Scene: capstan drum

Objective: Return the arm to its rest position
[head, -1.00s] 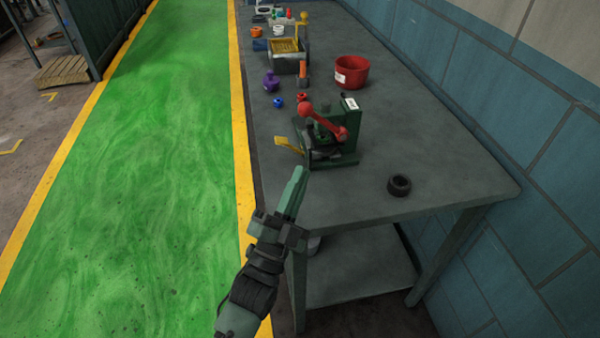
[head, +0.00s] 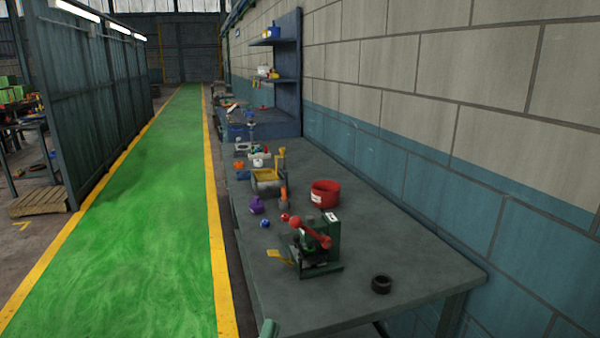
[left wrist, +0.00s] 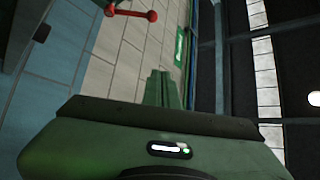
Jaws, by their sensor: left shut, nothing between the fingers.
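My left gripper shows in the head view only as a green fingertip (head: 268,328) at the bottom edge, by the table's near left edge. In the left wrist view its two green fingers (left wrist: 160,90) are together, with nothing between them. The green device (head: 330,245) with a red ball-ended lever (head: 316,235) stands on the table, apart from the gripper and farther off. The lever also shows at the top of the left wrist view (left wrist: 131,14). My right gripper is in neither view.
The grey table (head: 395,250) runs along the wall. A green walkway (head: 120,250) lies clear at the left.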

